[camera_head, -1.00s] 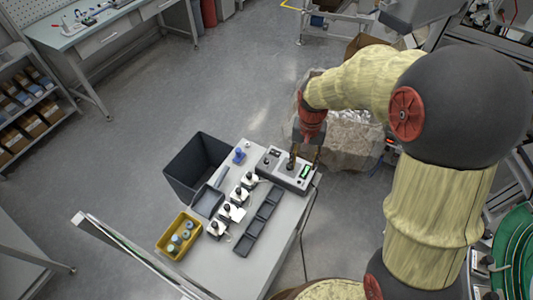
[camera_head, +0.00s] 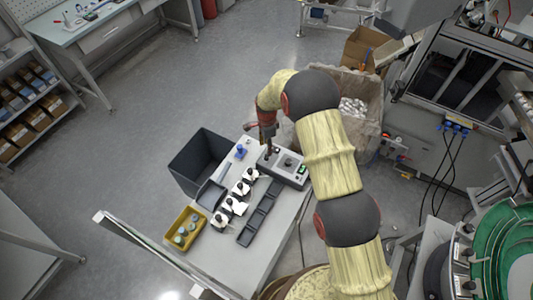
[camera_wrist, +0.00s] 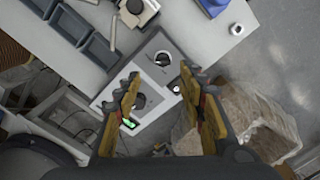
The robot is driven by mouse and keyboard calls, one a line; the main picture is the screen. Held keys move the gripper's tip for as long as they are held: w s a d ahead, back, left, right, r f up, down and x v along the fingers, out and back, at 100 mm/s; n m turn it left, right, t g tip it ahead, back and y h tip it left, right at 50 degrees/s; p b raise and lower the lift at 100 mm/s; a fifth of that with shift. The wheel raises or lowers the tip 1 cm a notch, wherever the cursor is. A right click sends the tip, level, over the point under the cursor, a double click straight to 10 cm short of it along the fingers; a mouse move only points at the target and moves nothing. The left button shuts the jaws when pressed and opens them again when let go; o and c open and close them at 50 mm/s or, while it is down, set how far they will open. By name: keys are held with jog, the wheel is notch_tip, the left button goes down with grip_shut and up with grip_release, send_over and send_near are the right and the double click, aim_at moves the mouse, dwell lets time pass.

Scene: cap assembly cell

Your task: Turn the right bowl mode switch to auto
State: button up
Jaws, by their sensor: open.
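The grey control box (camera_head: 275,173) stands at the far end of the table and carries dark rotary knobs and a green display. In the wrist view, one knob (camera_wrist: 162,58) lies just beyond the gap between my fingertips. Another knob (camera_wrist: 140,101) lies nearer, beside the left finger, close to the green display (camera_wrist: 129,123). The labels are too small to tell which knob is the right bowl mode switch. My gripper (camera_wrist: 160,72) is open and empty, pointing down over the box. In the head view it stands above the box's left end; contact cannot be told.
A row of dark trays (camera_head: 259,213), several white fixtures (camera_head: 229,206) and a yellow bin (camera_head: 169,237) share the table. A blue part (camera_head: 240,152) sits near the box. A black bin (camera_head: 198,158) stands left of the table, a lined carton (camera_head: 371,125) behind it.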

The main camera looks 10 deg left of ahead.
aim_at(266, 157)
jog(key=shift+w+a+m, duration=0.1)
jog(key=shift+w+m, duration=0.05)
jog(key=shift+m, duration=0.15)
jog(key=shift+f, duration=0.2)
jog(key=shift+f+p, duration=0.65)
jog(key=shift+f, duration=3)
jog(key=shift+c, duration=0.3)
grip_shut()
